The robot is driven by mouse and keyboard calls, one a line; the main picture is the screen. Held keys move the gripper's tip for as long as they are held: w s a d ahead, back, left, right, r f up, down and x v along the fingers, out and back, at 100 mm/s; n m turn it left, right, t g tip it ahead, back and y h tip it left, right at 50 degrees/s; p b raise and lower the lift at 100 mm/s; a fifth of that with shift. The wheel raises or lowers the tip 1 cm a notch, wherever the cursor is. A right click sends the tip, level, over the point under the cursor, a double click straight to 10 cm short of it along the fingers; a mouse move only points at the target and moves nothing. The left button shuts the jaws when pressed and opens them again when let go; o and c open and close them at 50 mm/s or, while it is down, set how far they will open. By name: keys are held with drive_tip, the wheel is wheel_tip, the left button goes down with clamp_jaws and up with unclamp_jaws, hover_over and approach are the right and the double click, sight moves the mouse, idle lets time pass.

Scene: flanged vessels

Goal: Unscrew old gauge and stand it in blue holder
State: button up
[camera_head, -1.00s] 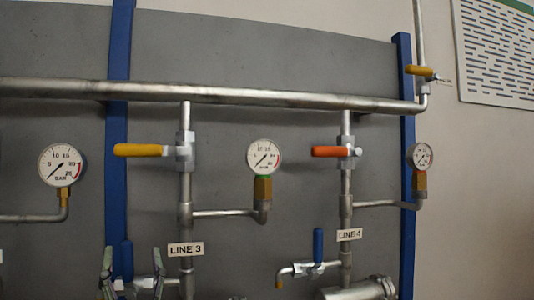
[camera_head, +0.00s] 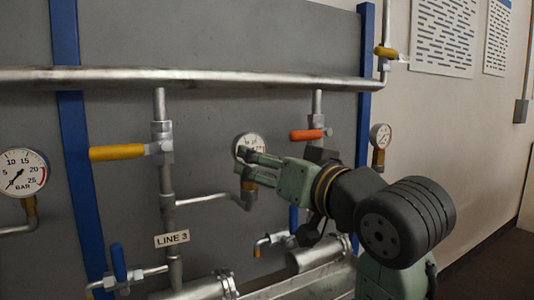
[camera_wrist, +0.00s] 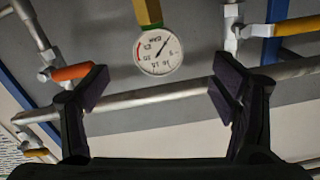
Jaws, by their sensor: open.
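The round white gauge (camera_head: 249,141) of LINE 3 sits upright on a brass fitting (camera_head: 249,185) at the end of a side pipe. My gripper (camera_head: 246,164) reaches in from the right in the head view and partly covers this gauge. In the wrist view, which is upside down, the gauge (camera_wrist: 158,52) hangs from its brass fitting (camera_wrist: 148,12), between and beyond the two open dark fingers (camera_wrist: 158,88). Nothing is between the pads, and neither finger visibly touches the gauge. No blue holder shows in either view.
Another gauge (camera_head: 22,172) is at the far left, and one (camera_head: 380,137) at the right. A yellow handle (camera_head: 117,152) and an orange handle (camera_head: 306,135) stick out near the gauge. A horizontal pipe (camera_head: 200,78) runs above. Flanged vessels (camera_head: 205,287) lie below.

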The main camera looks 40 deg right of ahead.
drive_tip(key=p+x, duration=0.3)
drive_tip(key=x, duration=0.7)
drive_tip(key=shift+w+d, duration=0.2)
drive_tip(key=shift+d, duration=0.05)
drive_tip(key=shift+c, duration=0.4)
drive_tip(key=c, duration=1.4)
drive_tip(key=shift+o, duration=0.2)
drive_tip(key=n+y, duration=0.2)
drive_tip(key=y, duration=0.1)
drive_tip(key=n+y, duration=0.2)
drive_tip(key=y, duration=0.1)
drive_tip(key=n+y, duration=0.2)
drive_tip(key=y, duration=0.1)
drive_tip(key=shift+r+g+y, duration=0.1)
drive_tip(key=shift+g+y, duration=0.2)
drive_tip(key=shift+y, duration=0.1)
drive_tip(key=n+g+y, duration=0.1)
drive_tip(key=n+y, duration=0.1)
drive_tip(key=y, duration=0.1)
drive_tip(key=n+g+y, duration=0.2)
drive_tip(key=n+y, duration=0.1)
drive_tip(key=shift+a+g, duration=0.15)
drive_tip(key=shift+g, duration=0.15)
drive_tip(key=shift+s+n+g+y, duration=0.15)
drive_tip(key=shift+n+g+y, duration=0.65)
drive_tip(key=shift+g+y, duration=0.15)
